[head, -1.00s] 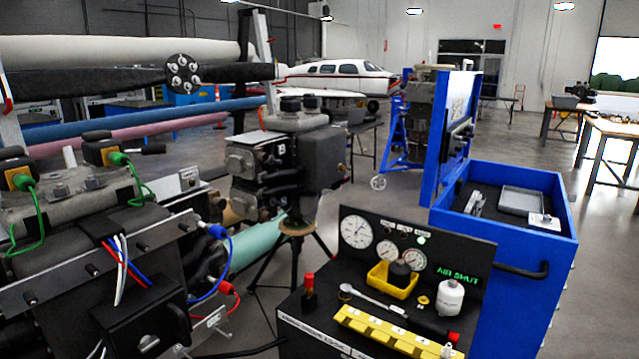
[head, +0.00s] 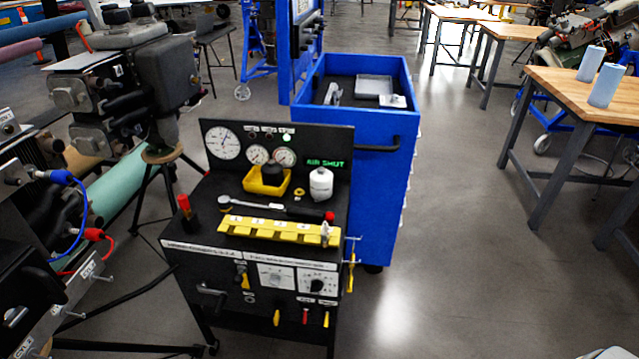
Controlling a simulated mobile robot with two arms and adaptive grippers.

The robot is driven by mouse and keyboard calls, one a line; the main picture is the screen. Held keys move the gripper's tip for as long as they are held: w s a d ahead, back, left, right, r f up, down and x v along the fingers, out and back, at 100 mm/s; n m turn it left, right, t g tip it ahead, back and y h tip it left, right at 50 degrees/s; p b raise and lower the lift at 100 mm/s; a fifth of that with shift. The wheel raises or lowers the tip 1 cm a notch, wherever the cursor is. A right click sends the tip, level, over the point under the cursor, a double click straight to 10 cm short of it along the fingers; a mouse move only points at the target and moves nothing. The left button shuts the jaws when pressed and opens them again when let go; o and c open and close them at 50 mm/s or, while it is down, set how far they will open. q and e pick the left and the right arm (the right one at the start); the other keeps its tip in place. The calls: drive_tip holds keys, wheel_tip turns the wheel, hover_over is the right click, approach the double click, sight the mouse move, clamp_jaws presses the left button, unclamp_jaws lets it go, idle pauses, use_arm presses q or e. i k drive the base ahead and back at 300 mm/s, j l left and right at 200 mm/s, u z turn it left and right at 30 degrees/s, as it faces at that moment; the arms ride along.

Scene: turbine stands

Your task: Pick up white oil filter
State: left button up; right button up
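The white oil filter (head: 321,184) stands upright on the top of the black test cart (head: 180,236), at its right side below the green lettering on the gauge panel. It is a small white can with a narrower top. Neither of my grippers is clearly in view. A pale shape at the bottom right edge is too cut off to identify.
Beside the filter are a yellow tray (head: 252,186) holding a black part, a ratchet (head: 262,205) and a yellow numbered rack (head: 270,231). A blue tool cabinet (head: 370,199) stands behind. Wooden tables (head: 559,95) are at right. Floor right of the cart is clear.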

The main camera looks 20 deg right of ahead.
sight(321, 178)
drive_tip(key=u, duration=1.3)
drive_tip(key=z, duration=2.1)
drive_tip(key=u, duration=0.55)
drive_tip(key=i+l+u, duration=0.15)
drive_tip(key=l+u, duration=0.5)
drive_tip(key=i+l+u, duration=0.1)
drive_tip(key=l+u, duration=0.2)
drive_tip(key=l, duration=0.2)
